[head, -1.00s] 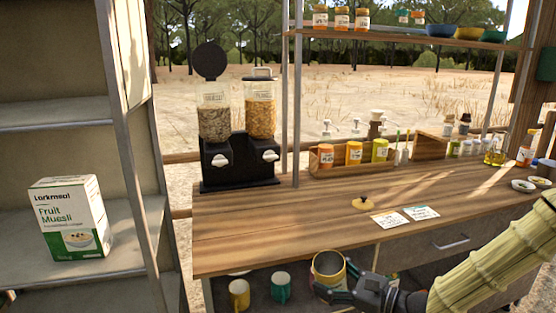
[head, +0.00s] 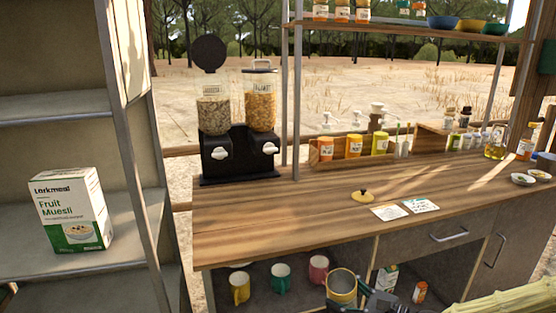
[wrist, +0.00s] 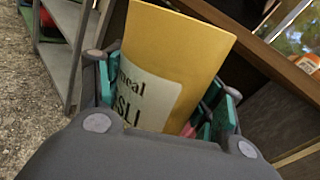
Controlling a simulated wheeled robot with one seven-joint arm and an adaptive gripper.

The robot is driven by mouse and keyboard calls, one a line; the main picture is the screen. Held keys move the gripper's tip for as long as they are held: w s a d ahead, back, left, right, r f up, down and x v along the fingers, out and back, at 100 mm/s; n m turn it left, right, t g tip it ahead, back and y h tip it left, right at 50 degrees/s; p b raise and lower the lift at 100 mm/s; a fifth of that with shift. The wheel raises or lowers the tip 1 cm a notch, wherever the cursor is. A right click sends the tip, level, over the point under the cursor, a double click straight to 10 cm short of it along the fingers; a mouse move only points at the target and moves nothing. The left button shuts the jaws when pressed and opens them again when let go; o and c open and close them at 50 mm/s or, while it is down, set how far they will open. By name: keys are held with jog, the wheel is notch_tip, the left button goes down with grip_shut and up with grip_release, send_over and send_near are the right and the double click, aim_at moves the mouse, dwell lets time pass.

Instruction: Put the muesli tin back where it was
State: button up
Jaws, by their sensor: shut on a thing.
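The muesli tin (head: 341,284) is a yellow, open-topped cylinder. My gripper (head: 352,302) is shut on it and holds it in front of the open shelf under the counter, below the counter top's front edge. In the wrist view the tin (wrist: 180,45) stands between the green-padded fingers, its pale label partly showing "meal" and "SLI". Its lower part is hidden by my gripper. A yellow round lid with a dark knob (head: 362,196) lies on the wooden counter (head: 290,220).
Yellow (head: 239,287), green (head: 281,278) and pink (head: 318,269) mugs stand on the lower shelf left of the tin. A carton (head: 387,279) and small jar (head: 420,292) stand to its right. A cereal dispenser (head: 238,155) and cards (head: 405,209) are on the counter. A muesli box (head: 72,210) stands on the left rack.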

jog(key=shift+w+d+r, duration=0.15)
jog(key=shift+d+r, duration=0.05)
jog(key=shift+d, duration=0.35)
notch_tip(320, 180, down, 10)
jog(key=b, duration=1)
